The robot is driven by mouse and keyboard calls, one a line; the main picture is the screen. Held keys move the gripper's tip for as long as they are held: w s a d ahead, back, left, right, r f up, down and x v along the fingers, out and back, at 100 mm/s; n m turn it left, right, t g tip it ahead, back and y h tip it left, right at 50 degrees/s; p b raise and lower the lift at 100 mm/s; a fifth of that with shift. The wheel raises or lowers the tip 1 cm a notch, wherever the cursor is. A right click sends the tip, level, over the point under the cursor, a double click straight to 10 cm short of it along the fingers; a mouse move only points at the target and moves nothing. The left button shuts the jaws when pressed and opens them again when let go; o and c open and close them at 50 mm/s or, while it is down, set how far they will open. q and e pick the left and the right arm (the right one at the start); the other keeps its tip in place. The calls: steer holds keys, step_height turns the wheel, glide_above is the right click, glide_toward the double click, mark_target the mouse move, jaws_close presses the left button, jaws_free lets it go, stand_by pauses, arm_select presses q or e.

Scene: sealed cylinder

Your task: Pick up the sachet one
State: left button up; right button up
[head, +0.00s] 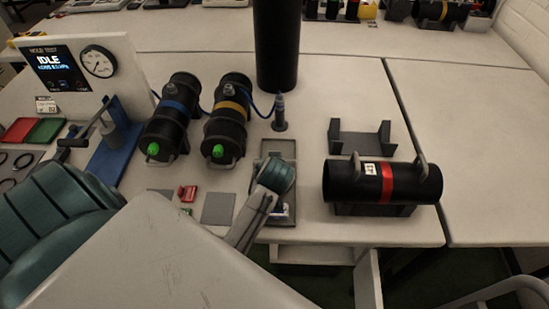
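Small red packets (187,193) lie on the table between two grey mats, with a small green item (186,211) just below them. A small blue and white item (283,211) lies in a grey tray (280,146), partly hidden by a teal and grey arm part. I cannot tell which of these is sachet one, as no label is readable. A black cylinder with a red band (386,183) lies on a cradle at the right. I cannot make out the fingers of either gripper.
Two black cylinders with green ends, one blue-banded (168,118) and one yellow-banded (228,118), lie behind the mats. A tall black column (277,45) stands behind the tray. An empty cradle (360,137) and a gauge panel (83,66) flank them.

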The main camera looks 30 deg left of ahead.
arm_select(q)
steer(key=shift+w+a+f, duration=0.2)
steer(key=shift+w+f, duration=0.15)
steer(key=shift+f, duration=0.1)
steer(key=shift+r, duration=0.15)
steer(key=c, duration=0.6)
